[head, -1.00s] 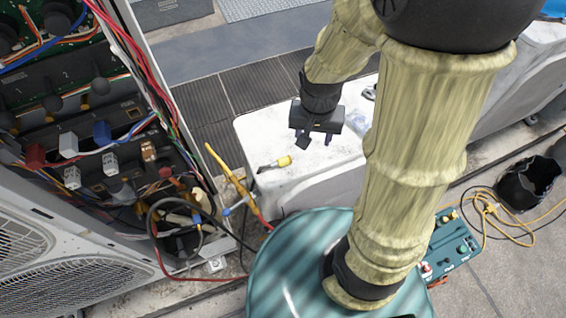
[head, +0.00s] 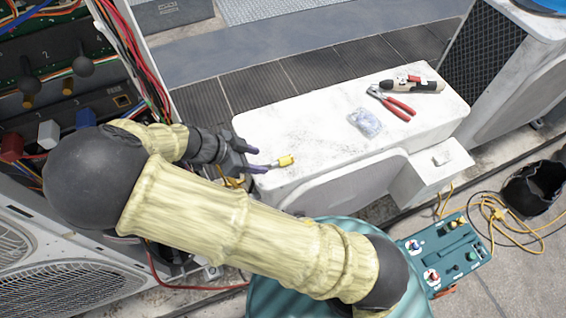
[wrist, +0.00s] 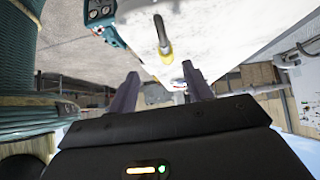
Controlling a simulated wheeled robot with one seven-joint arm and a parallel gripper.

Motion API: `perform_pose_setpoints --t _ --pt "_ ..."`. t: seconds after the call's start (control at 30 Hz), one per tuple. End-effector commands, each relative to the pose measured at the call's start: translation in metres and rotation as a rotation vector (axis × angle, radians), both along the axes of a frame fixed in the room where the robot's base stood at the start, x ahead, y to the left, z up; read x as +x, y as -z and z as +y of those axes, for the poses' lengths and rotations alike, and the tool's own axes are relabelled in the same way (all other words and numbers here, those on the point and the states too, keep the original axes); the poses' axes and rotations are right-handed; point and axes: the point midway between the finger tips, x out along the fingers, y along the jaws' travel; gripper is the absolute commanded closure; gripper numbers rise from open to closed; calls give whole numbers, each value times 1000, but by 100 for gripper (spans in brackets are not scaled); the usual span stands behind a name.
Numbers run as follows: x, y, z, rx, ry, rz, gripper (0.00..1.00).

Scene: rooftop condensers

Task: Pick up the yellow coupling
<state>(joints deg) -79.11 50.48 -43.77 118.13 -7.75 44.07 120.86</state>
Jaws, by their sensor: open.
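The yellow coupling (head: 286,161) lies on top of the white condenser unit (head: 300,132), near its left end. A short dark piece extends from it toward the left. In the wrist view the coupling (wrist: 166,52) shows above and between my fingertips, beyond them. My gripper (head: 255,159) is at the left end of the unit, its two fingers apart and pointing right toward the coupling. In the wrist view my gripper (wrist: 161,75) is open with nothing between its fingers. I cannot tell whether the lower finger touches the dark piece.
On the same unit top lie a clear bag (head: 365,123), red-handled pliers (head: 398,107) and a beige and black tool (head: 415,86). An open electrical cabinet with wires (head: 130,50) stands at left. A teal case (head: 445,252) sits at lower right. The unit's middle is clear.

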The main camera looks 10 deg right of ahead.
Motion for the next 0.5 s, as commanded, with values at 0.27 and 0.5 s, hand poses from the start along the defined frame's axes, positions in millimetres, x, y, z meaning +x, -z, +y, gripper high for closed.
perform_pose_setpoints --t 0.27,0.5 --pt "0 0 7 -14 15 -51 50" --pt "2 6 0 -16 17 -48 50"
